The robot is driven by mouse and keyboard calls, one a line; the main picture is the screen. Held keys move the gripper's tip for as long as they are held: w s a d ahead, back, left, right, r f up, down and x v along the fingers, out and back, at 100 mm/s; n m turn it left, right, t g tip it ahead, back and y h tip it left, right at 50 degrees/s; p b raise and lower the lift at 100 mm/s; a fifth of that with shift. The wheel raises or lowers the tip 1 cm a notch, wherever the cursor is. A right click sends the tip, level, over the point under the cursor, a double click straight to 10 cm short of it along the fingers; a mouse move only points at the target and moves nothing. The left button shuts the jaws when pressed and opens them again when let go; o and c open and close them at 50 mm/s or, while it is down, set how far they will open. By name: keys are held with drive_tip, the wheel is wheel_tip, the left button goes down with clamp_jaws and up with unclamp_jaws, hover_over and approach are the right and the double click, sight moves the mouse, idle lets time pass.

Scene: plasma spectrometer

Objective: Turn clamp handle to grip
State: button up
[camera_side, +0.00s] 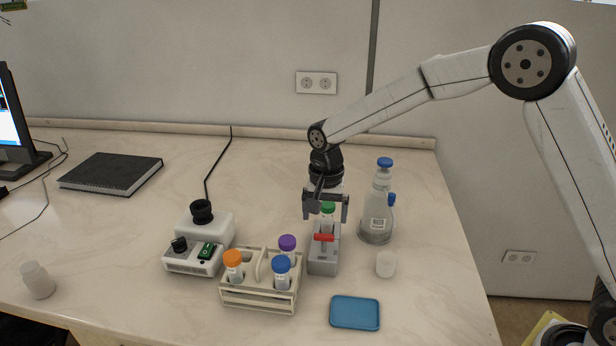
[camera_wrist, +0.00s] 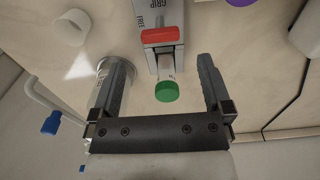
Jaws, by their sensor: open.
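The clamp is a grey block (camera_side: 323,260) on the table with a red handle (camera_side: 324,238) on top. In the wrist view the red handle (camera_wrist: 159,36) lies crosswise on the grey block, near lettering that reads GRIP and FREE. A green-capped tube (camera_side: 328,208) stands at the clamp's far end; its green cap (camera_wrist: 167,91) shows between my fingers in the wrist view. My gripper (camera_side: 326,217) is open above the tube end of the clamp, behind the handle. The gripper (camera_wrist: 160,62) holds nothing that I can see. The handle is apart from both fingers.
A rack (camera_side: 260,300) with orange, purple and blue-capped tubes stands left of the clamp. Blue-capped glass bottles (camera_side: 377,215) stand close on the right. A white cup (camera_side: 386,264) and blue tray (camera_side: 355,313) lie right and front. A white device (camera_side: 205,235) is further left.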

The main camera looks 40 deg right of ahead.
sight(324, 235)
drive_tip(key=shift+f, duration=2.7)
drive_tip(key=shift+c, duration=0.2)
drive_tip(key=c, duration=1.2)
